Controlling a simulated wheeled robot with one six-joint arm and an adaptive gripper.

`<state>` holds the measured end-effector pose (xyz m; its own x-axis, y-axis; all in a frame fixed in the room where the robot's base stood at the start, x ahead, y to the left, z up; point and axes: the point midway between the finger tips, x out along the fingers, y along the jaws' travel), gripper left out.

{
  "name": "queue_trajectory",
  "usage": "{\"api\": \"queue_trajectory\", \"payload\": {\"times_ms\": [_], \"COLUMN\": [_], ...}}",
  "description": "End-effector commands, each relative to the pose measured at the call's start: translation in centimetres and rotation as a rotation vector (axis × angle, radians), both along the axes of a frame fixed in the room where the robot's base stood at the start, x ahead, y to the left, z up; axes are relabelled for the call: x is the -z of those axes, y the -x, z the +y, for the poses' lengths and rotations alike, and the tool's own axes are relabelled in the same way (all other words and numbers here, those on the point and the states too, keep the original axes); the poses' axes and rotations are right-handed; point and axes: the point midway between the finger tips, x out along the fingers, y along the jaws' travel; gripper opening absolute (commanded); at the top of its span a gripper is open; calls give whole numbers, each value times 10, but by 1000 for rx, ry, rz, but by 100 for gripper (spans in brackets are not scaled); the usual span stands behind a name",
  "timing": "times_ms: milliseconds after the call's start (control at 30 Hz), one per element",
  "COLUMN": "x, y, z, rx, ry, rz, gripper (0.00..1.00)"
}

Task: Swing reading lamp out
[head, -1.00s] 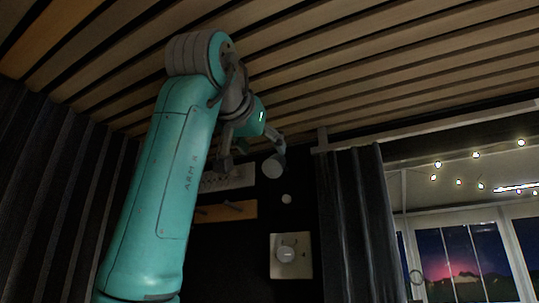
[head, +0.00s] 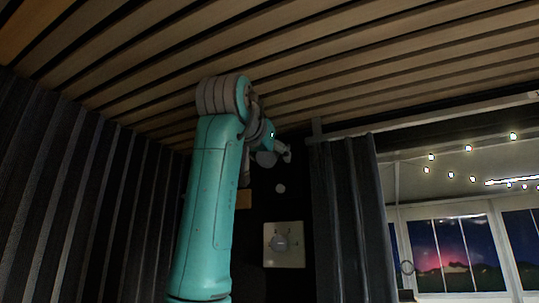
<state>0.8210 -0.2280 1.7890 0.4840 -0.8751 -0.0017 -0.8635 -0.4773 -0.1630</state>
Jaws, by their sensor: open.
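My gripper (head: 274,156) is at the far end of my raised teal arm, small and dark in front of the black wall. It is open, with nothing visible between its fingers. My own wrist hides part of it. I cannot pick out the reading lamp for certain. A small pale round fitting (head: 280,188) is on the wall just below my gripper in the picture, and I cannot tell what it is. I cannot tell whether my gripper touches anything.
A pale square plate with a round knob (head: 283,245) is on the wall below. A wooden piece (head: 244,199) shows beside my arm. A dark curtain (head: 352,220) hangs at right, near windows (head: 450,255). The slatted ceiling (head: 350,70) is close above.

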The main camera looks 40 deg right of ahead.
Motion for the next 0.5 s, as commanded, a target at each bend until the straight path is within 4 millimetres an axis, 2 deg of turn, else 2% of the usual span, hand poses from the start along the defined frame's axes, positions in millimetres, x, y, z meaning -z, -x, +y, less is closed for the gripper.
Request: {"api": "queue_trajectory", "payload": {"times_ms": [300,500], "x": [0,0], "y": [-1,-1], "z": [-2,-2], "rx": [0,0], "ry": [0,0], "rz": [0,0], "gripper": [72,22]}}
